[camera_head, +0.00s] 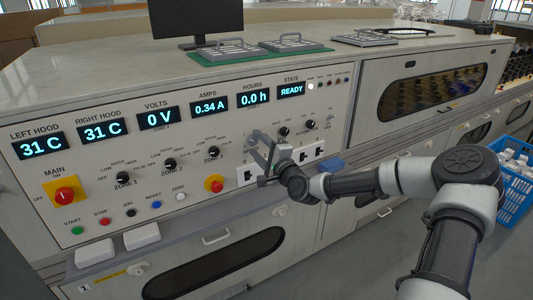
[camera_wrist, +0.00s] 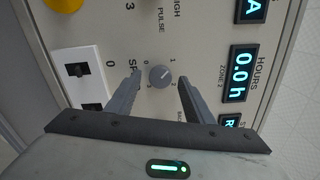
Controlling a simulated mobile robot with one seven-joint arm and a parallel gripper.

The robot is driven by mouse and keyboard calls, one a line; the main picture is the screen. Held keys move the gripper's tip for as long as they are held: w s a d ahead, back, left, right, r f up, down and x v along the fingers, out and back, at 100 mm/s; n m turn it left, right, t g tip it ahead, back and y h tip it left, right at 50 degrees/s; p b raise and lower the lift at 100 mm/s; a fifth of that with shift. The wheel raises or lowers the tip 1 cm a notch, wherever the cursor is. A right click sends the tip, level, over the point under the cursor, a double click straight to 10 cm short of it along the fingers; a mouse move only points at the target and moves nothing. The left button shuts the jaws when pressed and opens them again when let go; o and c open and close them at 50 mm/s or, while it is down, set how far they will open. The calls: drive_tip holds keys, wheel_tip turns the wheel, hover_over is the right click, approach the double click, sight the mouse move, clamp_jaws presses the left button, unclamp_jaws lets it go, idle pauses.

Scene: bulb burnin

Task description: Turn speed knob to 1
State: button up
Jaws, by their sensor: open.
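The speed knob (camera_wrist: 161,76) is a small round grey knob on the cream panel in the wrist view, ringed by the numbers 0 to 3. The thin mark on it is too small to read its setting surely. Its label is partly covered by a finger. My gripper (camera_wrist: 160,79) is open, one finger on each side of the knob with visible gaps, so it does not grip it. In the head view my gripper (camera_head: 263,153) is at the panel's right part and hides the knob.
The display (camera_head: 291,91) reads READY. A red button (camera_head: 214,184) is to the left. A blue crate (camera_head: 517,180) stands at the far right.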

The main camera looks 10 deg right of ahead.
drive_tip(key=p+v, duration=0.2)
drive_tip(key=v, duration=1.5)
